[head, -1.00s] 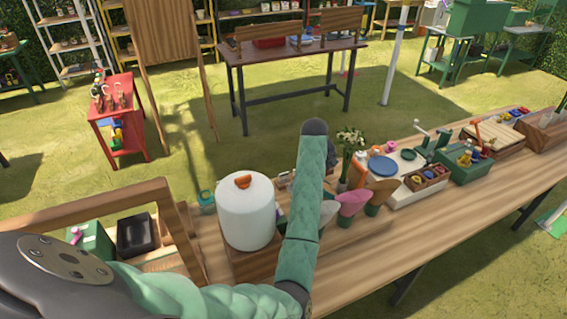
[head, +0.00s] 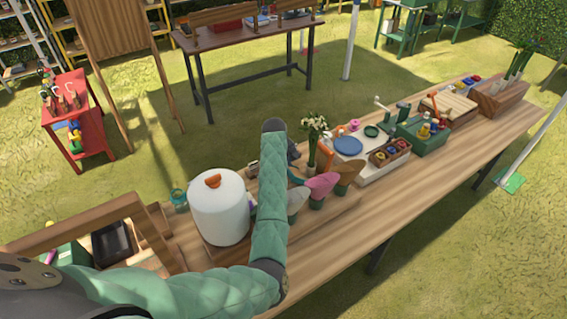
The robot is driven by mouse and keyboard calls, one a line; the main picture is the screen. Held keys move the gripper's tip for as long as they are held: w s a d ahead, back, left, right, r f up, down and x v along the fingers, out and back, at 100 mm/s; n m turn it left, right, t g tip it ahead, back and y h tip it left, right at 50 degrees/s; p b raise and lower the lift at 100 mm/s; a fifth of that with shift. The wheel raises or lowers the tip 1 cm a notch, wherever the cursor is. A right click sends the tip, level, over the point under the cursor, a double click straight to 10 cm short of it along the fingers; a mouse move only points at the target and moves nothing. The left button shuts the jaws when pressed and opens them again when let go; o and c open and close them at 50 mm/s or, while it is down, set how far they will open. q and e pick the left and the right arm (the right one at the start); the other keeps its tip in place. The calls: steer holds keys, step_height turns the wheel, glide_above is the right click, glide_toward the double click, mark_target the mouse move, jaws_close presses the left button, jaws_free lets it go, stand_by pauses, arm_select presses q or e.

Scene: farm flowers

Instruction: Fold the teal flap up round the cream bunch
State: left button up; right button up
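A bunch of cream flowers (head: 314,125) with green stems stands upright on the long wooden table, just right of my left forearm (head: 270,200). The forearm rises in front of the table, and a dark part (head: 293,151) shows beside its upper end. I cannot make out fingertips, so I cannot tell how my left gripper stands. My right gripper is not in view.
A white cylinder with an orange knob (head: 219,208) stands left of the forearm. Grey (head: 297,200), pink (head: 321,184) and brown (head: 348,169) cones stand right of it. A white tray (head: 345,155) and green box (head: 424,137) lie beyond. The front right tabletop is bare.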

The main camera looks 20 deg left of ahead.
mark_target(293, 169)
arm_select(q)
steer(key=shift+f, duration=0.1)
jaws_close()
steer(key=w+d+r, duration=0.2)
steer(key=shift+w+d+r, duration=0.15)
steer(key=shift+w+r, duration=0.05)
steer(key=shift+w, duration=0.2)
steer(key=shift+w+d, duration=0.2)
steer(key=shift+w, duration=0.05)
jaws_free()
steer(key=shift+w, duration=0.1)
